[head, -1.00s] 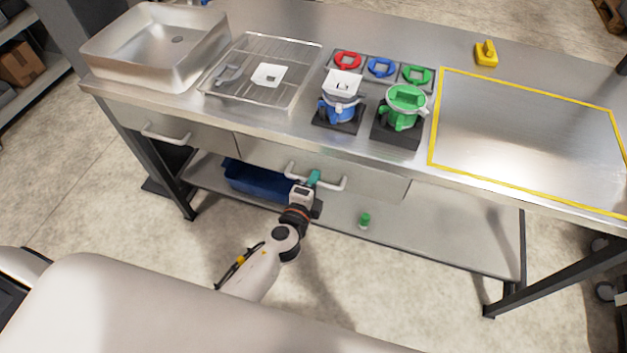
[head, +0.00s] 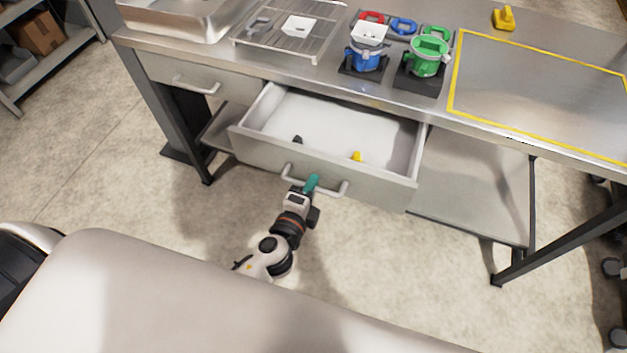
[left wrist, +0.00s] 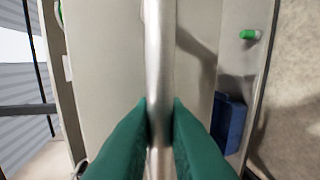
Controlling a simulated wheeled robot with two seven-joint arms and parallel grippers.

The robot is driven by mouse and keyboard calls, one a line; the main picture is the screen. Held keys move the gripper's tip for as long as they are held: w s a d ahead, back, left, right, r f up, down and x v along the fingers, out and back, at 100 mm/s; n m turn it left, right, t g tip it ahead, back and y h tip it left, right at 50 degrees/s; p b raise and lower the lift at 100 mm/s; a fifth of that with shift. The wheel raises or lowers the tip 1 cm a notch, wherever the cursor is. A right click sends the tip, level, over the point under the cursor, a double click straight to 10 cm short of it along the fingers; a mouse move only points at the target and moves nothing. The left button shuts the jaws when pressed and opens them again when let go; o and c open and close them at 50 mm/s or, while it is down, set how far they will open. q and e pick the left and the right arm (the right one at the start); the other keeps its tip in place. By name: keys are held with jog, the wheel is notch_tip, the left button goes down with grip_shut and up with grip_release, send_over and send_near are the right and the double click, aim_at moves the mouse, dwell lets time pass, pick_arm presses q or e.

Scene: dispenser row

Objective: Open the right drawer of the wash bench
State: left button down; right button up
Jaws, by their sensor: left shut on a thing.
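The right drawer (head: 250,146) of the wash bench is pulled well out, and its white inside shows in the head view. A small dark thing (head: 297,139) and a small yellow thing (head: 357,156) lie in it. Its bar handle (head: 335,192) runs along the front. My left gripper (head: 312,184), with teal fingertips, is shut on this handle. In the left wrist view the fingers (left wrist: 158,125) close on both sides of the metal bar (left wrist: 158,60). The left drawer (head: 190,78) is shut. My right gripper is not in view.
The bench top (head: 330,68) carries a sink (head: 180,22), a wire rack (head: 268,45), a blue dispenser (head: 366,58), a green dispenser (head: 428,58) and a yellow-outlined area (head: 540,90). A blue bin (left wrist: 230,120) and a green-capped bottle (left wrist: 250,34) show in the left wrist view.

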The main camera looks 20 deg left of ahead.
pick_arm(q)
jog(key=shift+s, duration=0.5)
jog(key=c, duration=1.5)
grip_release()
jog(key=shift+s+a+r+b, duration=0.1)
jog(key=shift+s+r+b, duration=0.45)
jog(key=shift+s, duration=1.4)
jog(key=shift+s+a+r+b, duration=0.1)
jog(key=shift+s+r+b, duration=0.15)
jog(key=shift+s+b, duration=1.2)
jog(key=shift+s+r+b, duration=0.1)
jog(key=shift+s+r, duration=0.3)
jog(key=shift+s, duration=2.1)
jog(key=shift+f, duration=0.1)
